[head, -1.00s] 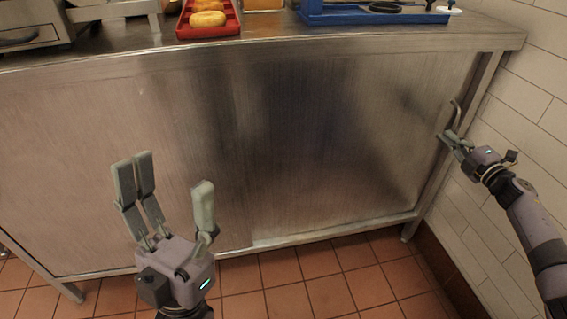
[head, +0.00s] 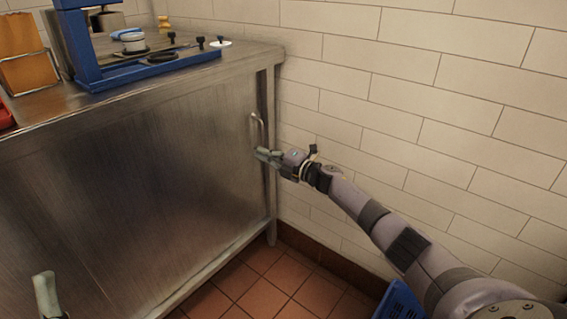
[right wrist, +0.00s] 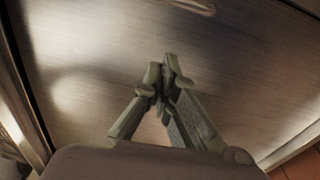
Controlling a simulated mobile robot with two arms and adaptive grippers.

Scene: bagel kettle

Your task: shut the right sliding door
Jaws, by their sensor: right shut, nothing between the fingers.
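The right sliding door (head: 170,185) is a brushed steel panel on the front of the counter, with its right edge close to the counter's right leg. Its handle (head: 257,128) is a thin curved bar near that edge. My right gripper (head: 262,155) is just below the handle, shut and empty, with its fingertips in front of the door. In the right wrist view the shut fingertips (right wrist: 165,75) point at the steel panel, and part of the handle (right wrist: 195,6) shows at the top. A finger of my left gripper (head: 47,296) shows at the lower left; the rest is cut off.
A blue stand (head: 150,68) with small items is on the steel countertop (head: 245,60). A white tiled wall (head: 400,80) rises close to the right of the counter. A blue crate (head: 400,302) is on the red tiled floor at the lower right.

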